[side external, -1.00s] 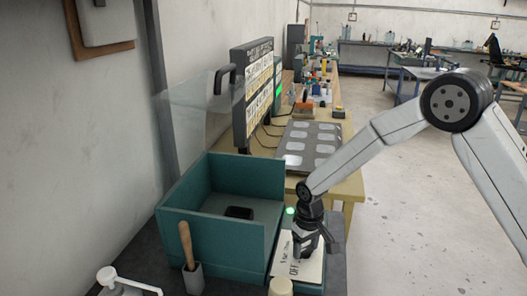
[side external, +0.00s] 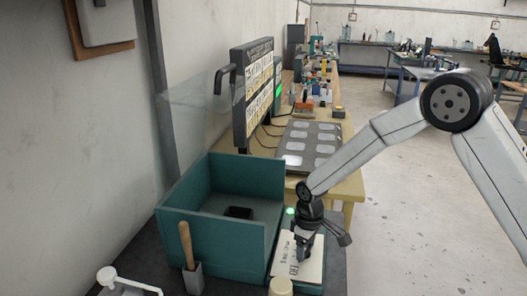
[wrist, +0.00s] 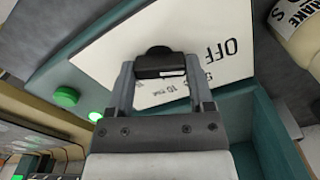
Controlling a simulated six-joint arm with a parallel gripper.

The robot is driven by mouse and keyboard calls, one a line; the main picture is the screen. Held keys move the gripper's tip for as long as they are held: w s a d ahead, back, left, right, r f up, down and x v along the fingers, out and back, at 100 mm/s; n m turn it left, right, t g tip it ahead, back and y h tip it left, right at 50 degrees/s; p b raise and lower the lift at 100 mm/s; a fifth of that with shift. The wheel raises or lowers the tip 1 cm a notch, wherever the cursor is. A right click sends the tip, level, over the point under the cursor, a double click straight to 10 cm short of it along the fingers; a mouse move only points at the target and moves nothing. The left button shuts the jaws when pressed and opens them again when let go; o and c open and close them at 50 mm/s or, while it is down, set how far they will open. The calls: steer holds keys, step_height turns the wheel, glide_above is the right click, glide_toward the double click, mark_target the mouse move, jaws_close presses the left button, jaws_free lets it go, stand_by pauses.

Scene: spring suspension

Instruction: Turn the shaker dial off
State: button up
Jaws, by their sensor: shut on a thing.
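The black shaker dial (wrist: 158,57) sits on a white panel (wrist: 100,45) in the wrist view. The panel carries the word OFF to the right of the dial and smaller, partly hidden time marks below it. My gripper (wrist: 159,68) is shut on the dial, one finger on each side. In the side view my gripper (side external: 304,245) points down onto the white panel (side external: 288,268) and hides the dial. Which mark the dial points to I cannot tell. A small green lamp (wrist: 95,116) glows; its glow also shows in the side view (side external: 290,211).
A green button (wrist: 67,97) is beside the lamp. An open teal box (side external: 215,235) with a dark item inside stands left of the panel, below a clear raised cover (side external: 192,115). A wooden-handled tool (side external: 187,243) and a pale round cap (side external: 281,286) are near the front.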

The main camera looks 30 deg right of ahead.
steer(key=o, duration=1.2)
steer(key=shift+o, duration=0.2)
steer(key=shift+r, duration=0.1)
steer(key=shift+r, duration=3.85)
steer(key=s+d+m+t, duration=0.1)
steer(key=s+d+m, duration=0.1)
steer(key=s, duration=0.6)
steer(key=s+d+m+t, duration=0.1)
steer(key=s+d, duration=0.3)
steer(key=s, duration=0.5)
steer(key=shift+d+r+m+t, duration=0.25)
steer(key=shift+d+m+t, duration=0.05)
steer(key=shift+m, duration=0.5)
